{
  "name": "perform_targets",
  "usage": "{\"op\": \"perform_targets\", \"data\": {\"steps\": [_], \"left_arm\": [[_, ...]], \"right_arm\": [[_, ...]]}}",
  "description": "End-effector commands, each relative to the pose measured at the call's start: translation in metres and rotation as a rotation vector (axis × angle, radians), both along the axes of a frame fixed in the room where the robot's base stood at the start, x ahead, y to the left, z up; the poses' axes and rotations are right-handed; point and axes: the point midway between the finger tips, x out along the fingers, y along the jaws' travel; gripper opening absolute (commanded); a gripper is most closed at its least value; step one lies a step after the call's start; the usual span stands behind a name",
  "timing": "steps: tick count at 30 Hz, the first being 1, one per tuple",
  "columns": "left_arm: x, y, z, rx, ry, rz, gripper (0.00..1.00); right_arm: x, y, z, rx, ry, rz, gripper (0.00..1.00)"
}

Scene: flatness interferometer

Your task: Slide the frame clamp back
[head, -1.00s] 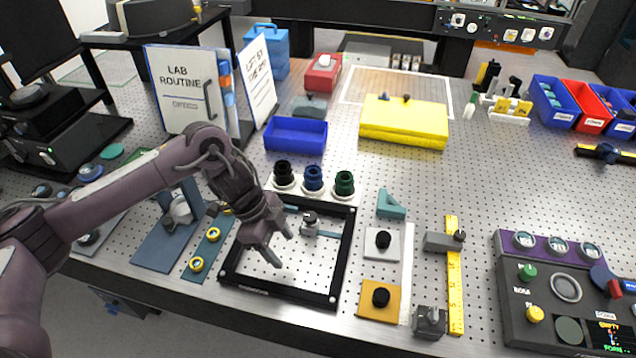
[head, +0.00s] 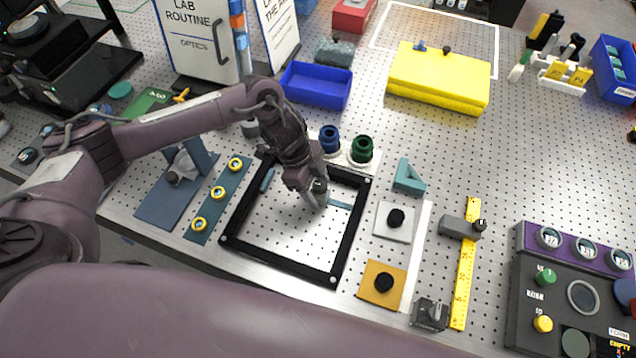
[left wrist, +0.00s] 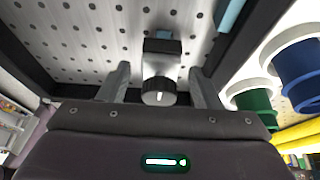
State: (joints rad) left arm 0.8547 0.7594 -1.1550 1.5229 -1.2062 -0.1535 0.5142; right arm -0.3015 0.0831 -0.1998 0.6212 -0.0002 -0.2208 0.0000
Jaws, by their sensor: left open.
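The black square frame (head: 230,218) lies on the perforated bench. The frame clamp (head: 320,186), a small grey block with a round knob, is inside it near the far right side and is partly hidden by my gripper in the head view. My left gripper (head: 315,198) is open and reaches down at the clamp. In the left wrist view the clamp (left wrist: 158,66) and its knob stand between the two spread fingers (left wrist: 160,80), with visible gaps on both sides. A teal strip (head: 340,204) shows beside the clamp. My right gripper is out of view.
Blue and green knobbed pieces (head: 362,148) stand just behind the frame. A teal strip with yellow rings (head: 217,193) lies to its left. White and orange plates with black knobs (head: 383,284) are to its right. A control panel (head: 520,300) stands farther right.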

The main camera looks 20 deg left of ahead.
Motion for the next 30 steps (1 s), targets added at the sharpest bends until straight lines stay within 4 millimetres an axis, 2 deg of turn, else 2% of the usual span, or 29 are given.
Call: {"op": "perform_targets", "data": {"steps": [4, 11, 17, 24, 27, 30], "left_arm": [[0.000, -0.002, -0.006, 0.001, 0.000, 0.000, 0.58], [0.000, -0.003, -0.007, 0.001, 0.000, -0.001, 0.57], [0.000, -0.002, -0.007, 0.001, 0.000, 0.000, 0.31], [0.000, -0.002, -0.007, 0.001, 0.000, 0.000, 0.00], [0.000, -0.004, -0.007, 0.000, 0.000, -0.001, 0.00], [-0.001, -0.016, -0.006, -0.003, 0.001, -0.003, 0.00]], "right_arm": [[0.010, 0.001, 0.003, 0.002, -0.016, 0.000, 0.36], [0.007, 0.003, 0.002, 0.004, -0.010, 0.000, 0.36], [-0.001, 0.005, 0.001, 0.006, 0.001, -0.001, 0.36], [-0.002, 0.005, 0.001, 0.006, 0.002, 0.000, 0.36], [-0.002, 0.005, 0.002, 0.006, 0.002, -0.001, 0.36], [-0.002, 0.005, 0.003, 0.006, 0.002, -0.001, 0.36]]}}
